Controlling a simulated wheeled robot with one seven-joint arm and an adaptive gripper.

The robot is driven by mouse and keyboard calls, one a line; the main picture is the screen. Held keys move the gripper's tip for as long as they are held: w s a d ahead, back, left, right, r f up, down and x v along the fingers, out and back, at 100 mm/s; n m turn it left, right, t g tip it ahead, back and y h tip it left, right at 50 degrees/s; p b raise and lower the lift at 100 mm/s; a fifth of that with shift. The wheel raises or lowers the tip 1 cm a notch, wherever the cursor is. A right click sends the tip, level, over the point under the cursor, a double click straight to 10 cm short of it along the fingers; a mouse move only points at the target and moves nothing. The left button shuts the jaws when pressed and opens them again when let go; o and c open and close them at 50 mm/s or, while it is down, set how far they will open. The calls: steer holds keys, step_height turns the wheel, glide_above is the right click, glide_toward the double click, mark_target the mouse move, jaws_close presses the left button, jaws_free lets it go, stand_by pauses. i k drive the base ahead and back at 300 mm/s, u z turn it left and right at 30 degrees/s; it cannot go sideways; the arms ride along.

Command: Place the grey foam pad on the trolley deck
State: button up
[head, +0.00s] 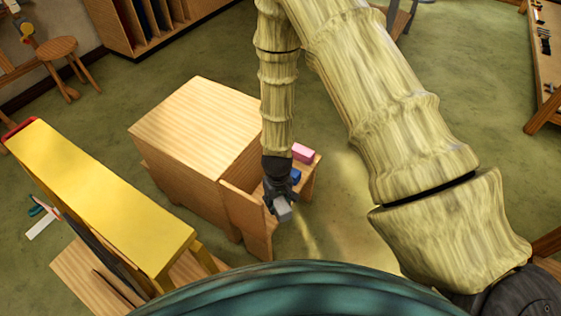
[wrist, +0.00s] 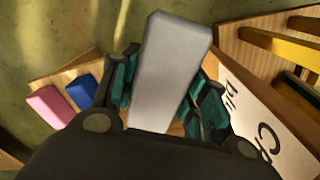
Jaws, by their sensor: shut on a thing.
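My gripper (head: 277,192) points down beside a wooden cabinet and is shut on the grey foam pad (head: 283,212). In the wrist view the pad (wrist: 172,62) is a long light-grey block, held between the two teal-lined fingers of my gripper (wrist: 164,90). It is in the air, with its far end sticking out beyond the fingers. I cannot tell for sure which wooden surface is the trolley deck.
A pink block (head: 304,153) and a blue block (head: 295,175) lie on a small wooden ledge beside the cabinet (head: 195,120). A long yellow-topped piece (head: 100,195) stands at the left. A lettered, slotted wooden rack (wrist: 265,115) is close on the wrist view's right.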

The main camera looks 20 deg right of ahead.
mark_target(76, 268)
steer(key=k, duration=1.65)
steer(key=u, duration=1.95)
steer(key=i, duration=3.5)
steer(key=z, duration=1.85)
